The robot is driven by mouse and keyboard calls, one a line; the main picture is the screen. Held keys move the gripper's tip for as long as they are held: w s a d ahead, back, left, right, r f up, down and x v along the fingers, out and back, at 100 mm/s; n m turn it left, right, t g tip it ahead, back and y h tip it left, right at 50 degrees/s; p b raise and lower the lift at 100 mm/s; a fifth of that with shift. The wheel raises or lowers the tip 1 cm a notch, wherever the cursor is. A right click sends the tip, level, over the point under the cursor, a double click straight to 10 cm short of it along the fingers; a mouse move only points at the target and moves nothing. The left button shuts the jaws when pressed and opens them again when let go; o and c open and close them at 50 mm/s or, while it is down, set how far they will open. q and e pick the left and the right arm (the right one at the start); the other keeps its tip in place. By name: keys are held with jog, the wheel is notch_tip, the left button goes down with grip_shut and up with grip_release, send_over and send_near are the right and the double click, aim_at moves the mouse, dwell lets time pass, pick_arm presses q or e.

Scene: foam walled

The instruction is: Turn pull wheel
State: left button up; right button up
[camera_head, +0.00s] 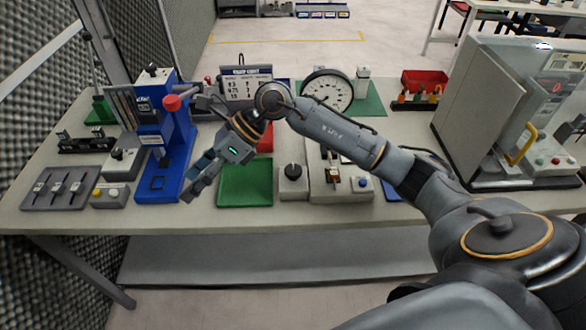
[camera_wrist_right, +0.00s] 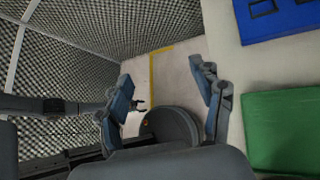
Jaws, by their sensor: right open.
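A blue press-like machine (camera_head: 165,125) stands upright at the left of the table, with a red round knob (camera_head: 172,103) on its right side. No separate wheel is clear to me; this knob may belong to it. My right gripper (camera_head: 192,182) is open and empty, pointing down and left in front of the machine's right edge, below the knob and apart from it. A corner of the blue base (camera_wrist_right: 275,20) shows there at top right. My left gripper is not in view.
A green tray (camera_head: 245,185) lies right of the machine, with a black-knob box (camera_head: 292,182) beside it. Slider and button boxes (camera_head: 58,188) stand at the left. A dial gauge (camera_head: 327,90) and sign (camera_head: 245,88) stand behind. A grey cabinet (camera_head: 480,110) fills the right.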

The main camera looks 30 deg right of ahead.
jog(key=w+d+f+h, duration=0.2)
jog(key=d+h, duration=0.4)
jog(key=d, duration=0.6)
notch_tip(320, 180, up, 2)
jog(key=g+h, duration=0.2)
jog(key=h, duration=0.3)
send_over(293, 169)
notch_tip(293, 169, down, 13)
jog(key=p, duration=0.3)
jog(key=shift+s+f, duration=0.1)
jog(key=shift+f, duration=0.05)
jog(key=c, duration=1.2)
jog(key=shift+o, duration=0.2)
